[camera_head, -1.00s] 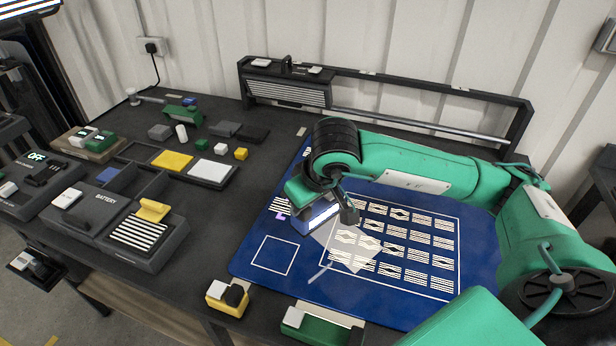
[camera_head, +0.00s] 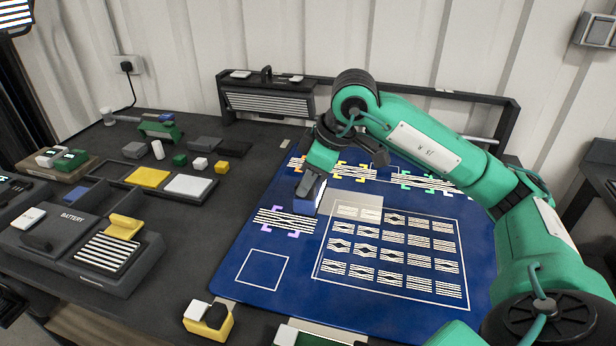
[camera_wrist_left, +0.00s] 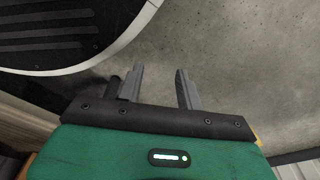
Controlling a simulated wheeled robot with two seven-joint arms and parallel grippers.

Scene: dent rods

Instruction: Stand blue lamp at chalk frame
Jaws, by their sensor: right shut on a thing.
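My right gripper (camera_head: 318,172) is shut on the blue lamp (camera_head: 307,194), at the left part of the blue mat. The gripper hides the lamp's upper part, and I cannot tell whether its base touches the mat. A pale lit patch (camera_head: 366,204) lies right of the lamp, over the edge of the printed grid. The chalk frame (camera_head: 263,269), an empty white square outline, is at the mat's front left, nearer than the lamp and to its left. My left gripper (camera_wrist_left: 157,88) shows only in the left wrist view, open and empty above a grey floor.
A striped plate with purple brackets (camera_head: 286,222) lies between lamp and chalk frame. More bracketed striped plates (camera_head: 354,171) lie along the back of the mat. A yellow block (camera_head: 208,320) stands at the front edge. Battery box (camera_head: 85,235) and coloured blocks fill the left side.

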